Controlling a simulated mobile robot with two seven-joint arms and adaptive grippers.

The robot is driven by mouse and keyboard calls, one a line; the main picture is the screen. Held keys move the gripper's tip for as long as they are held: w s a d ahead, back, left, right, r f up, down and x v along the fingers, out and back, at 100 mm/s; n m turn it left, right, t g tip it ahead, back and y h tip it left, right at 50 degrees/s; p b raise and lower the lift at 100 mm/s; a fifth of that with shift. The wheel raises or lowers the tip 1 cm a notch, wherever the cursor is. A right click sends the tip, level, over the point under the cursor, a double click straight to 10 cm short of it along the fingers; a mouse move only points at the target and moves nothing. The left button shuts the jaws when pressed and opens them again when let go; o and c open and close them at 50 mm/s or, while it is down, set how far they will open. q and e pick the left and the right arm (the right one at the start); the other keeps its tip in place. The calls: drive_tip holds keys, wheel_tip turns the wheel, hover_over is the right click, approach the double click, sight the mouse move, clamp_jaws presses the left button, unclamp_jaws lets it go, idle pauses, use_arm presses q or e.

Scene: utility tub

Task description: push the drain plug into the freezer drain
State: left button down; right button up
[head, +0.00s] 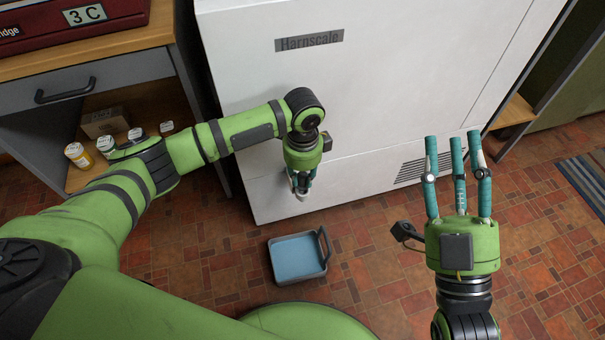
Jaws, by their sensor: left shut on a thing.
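The white freezer (375,95), marked "Harnscale", stands at the back of the view. My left gripper (301,190) points down close to the lower front of the freezer. Its fingers are shut on a small pale thing at their tips, likely the drain plug (301,196), mostly hidden by the fingers. I cannot tell whether the plug touches the freezer. No drain opening shows; that part of the front lies behind the gripper. My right gripper (457,152) is open and empty at the right, its fingers apart and pointing toward the freezer.
A blue tub (298,258) with a dark handle lies on the tiled floor below my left gripper. A vent grille (412,170) is low on the freezer. A desk (95,90) with jars on its shelf stands at left. A striped mat (585,185) lies at right.

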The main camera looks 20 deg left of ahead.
idle(0.4)
use_arm(q)
drive_tip(key=shift+r+p, duration=0.1)
drive_tip(key=shift+p, duration=0.55)
drive_tip(key=shift+f, duration=1.25)
drive_tip(key=shift+f+p, duration=0.1)
drive_tip(key=shift+p, duration=0.25)
idle(1.0)
drive_tip(key=c, duration=1)
unclamp_jaws()
